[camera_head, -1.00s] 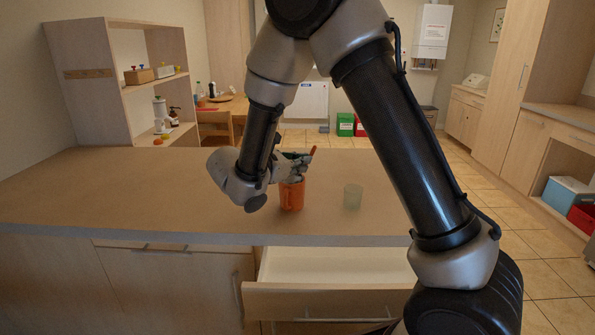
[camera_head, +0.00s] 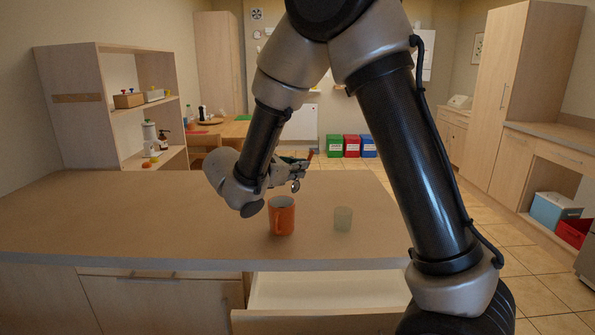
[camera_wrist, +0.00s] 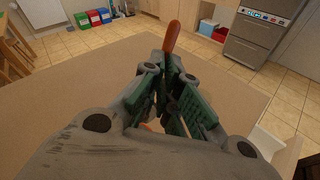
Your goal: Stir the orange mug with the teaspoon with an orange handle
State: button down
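The orange mug (camera_head: 282,217) stands upright on the counter, with its handle toward the camera. My gripper (camera_head: 291,168) is above and slightly behind it in the head view. The gripper is shut on the teaspoon, whose orange handle (camera_wrist: 172,38) sticks up past the green-padded fingers (camera_wrist: 168,95) in the wrist view. The spoon's bowl (camera_head: 295,187) shows below the fingers in the head view, seemingly above the mug's rim and outside it. A bit of orange, probably the mug, shows between the fingers in the wrist view. The inside of the mug is mostly hidden.
A pale green translucent glass (camera_head: 343,219) stands right of the mug. The counter (camera_head: 140,215) is clear to the left. An open drawer (camera_head: 325,291) juts out below the counter's front edge. A shelf unit (camera_head: 110,110) stands at the back left.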

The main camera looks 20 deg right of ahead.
dwell(0.4)
notch_tip(320, 180, up, 3)
dwell(0.4)
